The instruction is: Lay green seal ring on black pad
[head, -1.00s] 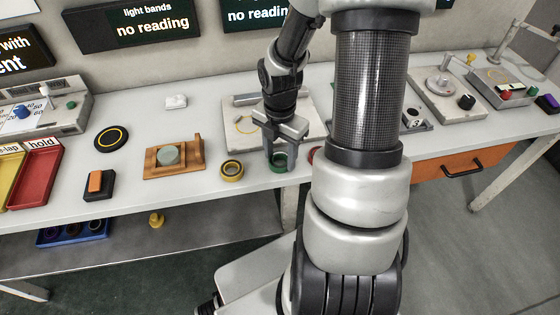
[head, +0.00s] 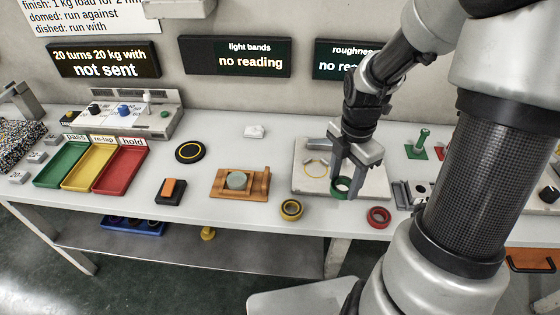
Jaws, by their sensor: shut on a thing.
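My gripper (head: 343,183) is shut on the green seal ring (head: 340,193). It holds the ring near the front edge of the pale plate with a yellow circle. The ring looks raised off the table, but the gap beneath it is hard to judge. A round black pad (head: 190,152) with a yellow circle lies on the table to the left, beyond the wooden holder. Its top is bare. The gripper's fingers partly cover the ring.
A wooden holder (head: 258,186) with a grey-green disc and a black block (head: 170,197) with an orange top stand leftward. Coloured trays (head: 121,172) are farther left.

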